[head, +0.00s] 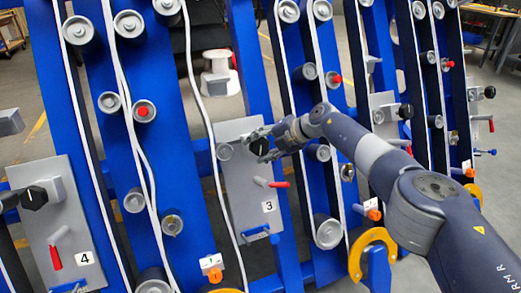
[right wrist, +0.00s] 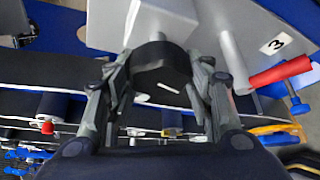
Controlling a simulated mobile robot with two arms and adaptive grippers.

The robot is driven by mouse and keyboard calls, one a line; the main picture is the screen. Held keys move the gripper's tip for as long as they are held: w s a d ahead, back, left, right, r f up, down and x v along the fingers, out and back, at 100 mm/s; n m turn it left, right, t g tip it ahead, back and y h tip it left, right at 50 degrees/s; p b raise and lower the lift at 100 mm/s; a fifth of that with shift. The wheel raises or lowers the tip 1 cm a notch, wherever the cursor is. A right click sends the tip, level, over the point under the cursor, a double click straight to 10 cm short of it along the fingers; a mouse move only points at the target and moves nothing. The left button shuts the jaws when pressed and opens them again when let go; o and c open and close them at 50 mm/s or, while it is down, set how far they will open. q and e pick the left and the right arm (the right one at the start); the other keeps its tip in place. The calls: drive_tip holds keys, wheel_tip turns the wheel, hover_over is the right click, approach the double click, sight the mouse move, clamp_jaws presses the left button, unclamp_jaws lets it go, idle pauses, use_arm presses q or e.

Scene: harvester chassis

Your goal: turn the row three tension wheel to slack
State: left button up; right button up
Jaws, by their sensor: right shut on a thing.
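The row three tension wheel is a black knob (head: 258,147) on a grey block, on the grey panel (head: 240,200) marked 3. In the right wrist view the black knob (right wrist: 160,66) sits between the two fingers, with a short white mark on its face. My right gripper (head: 264,144) comes in from the right and is shut on the knob; it also shows in the right wrist view (right wrist: 160,90), with a finger on each side. My left gripper is not in view.
A red-handled lever (head: 272,183) is below the knob on the same panel. Panel 4 (head: 75,215) at left has its own black knob and red lever. Blue uprights with rollers and white belts stand around. A yellow hook-shaped part (head: 373,248) is below my right arm.

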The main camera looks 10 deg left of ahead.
drive_tip(key=shift+f, duration=0.1)
idle(0.4)
drive_tip(key=o, duration=1.1)
drive_tip(key=shift+c, duration=0.2)
drive_tip(key=shift+d, duration=0.1)
drive_tip(key=shift+d+r, duration=0.35)
drive_tip(key=shift+r, duration=0.1)
drive_tip(key=v, duration=1)
drive_tip(key=shift+s+d+r, duration=0.2)
drive_tip(key=shift+s+r, duration=0.05)
drive_tip(key=shift+s, duration=0.1)
